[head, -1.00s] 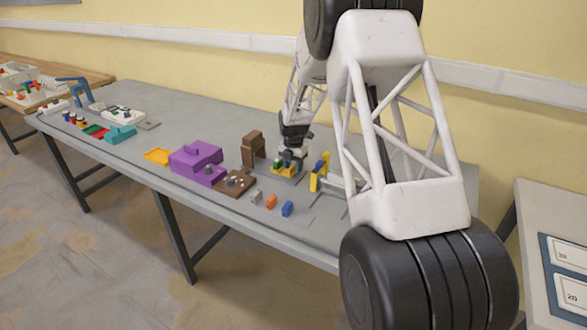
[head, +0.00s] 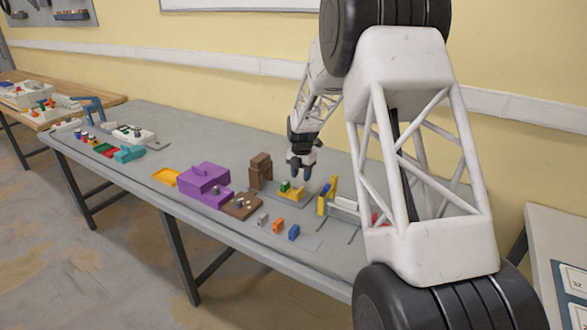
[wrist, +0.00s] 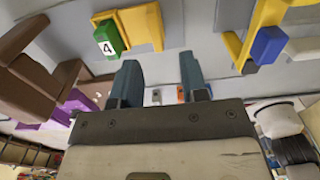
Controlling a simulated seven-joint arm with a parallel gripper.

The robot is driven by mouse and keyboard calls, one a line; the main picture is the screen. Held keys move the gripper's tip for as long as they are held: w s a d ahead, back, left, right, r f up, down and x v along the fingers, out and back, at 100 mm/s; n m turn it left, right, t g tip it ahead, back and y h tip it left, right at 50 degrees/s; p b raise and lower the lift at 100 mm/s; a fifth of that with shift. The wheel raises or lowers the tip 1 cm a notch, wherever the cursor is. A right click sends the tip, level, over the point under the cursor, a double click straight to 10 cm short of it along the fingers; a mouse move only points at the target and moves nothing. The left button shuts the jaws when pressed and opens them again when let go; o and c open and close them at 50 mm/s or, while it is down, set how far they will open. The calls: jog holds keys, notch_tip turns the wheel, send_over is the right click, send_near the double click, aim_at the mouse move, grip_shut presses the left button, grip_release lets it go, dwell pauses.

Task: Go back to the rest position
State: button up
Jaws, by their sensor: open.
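My gripper (head: 301,170) is open and empty, raised above the grey table (head: 165,210) in the head view. In the wrist view its two blue-grey fingers (wrist: 161,85) stand apart with nothing between them. Just below it in the head view is a yellow holder (head: 293,194) with a green block (head: 285,186) in it. The wrist view shows the green block (wrist: 110,38) marked 4, apart from the fingers.
A brown stand (head: 260,170) is left of the gripper, beyond a purple box (head: 203,184). A yellow bracket (head: 323,199) stands right. Grey, orange (head: 278,225) and blue (head: 294,232) blocks lie near the front edge. The air around the gripper looks clear.

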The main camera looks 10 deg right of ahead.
jog(key=s+a+r+m+t, duration=0.1)
jog(key=s+a+r+m, duration=0.2)
jog(key=s+r+m, duration=0.55)
jog(key=s+a+r+m, duration=0.2)
jog(key=s+r+m, duration=0.2)
jog(key=s+r, duration=0.95)
jog(key=s+a+f+m, duration=0.1)
jog(key=s+m, duration=0.6)
jog(key=s, duration=1)
jog(key=s+a+f+m+t, duration=0.1)
jog(key=s+m, duration=0.6)
jog(key=s, duration=1)
jog(key=shift+a+f+m+t, duration=0.15)
jog(key=shift+a+m+t, duration=0.2)
jog(key=shift+a, duration=0.2)
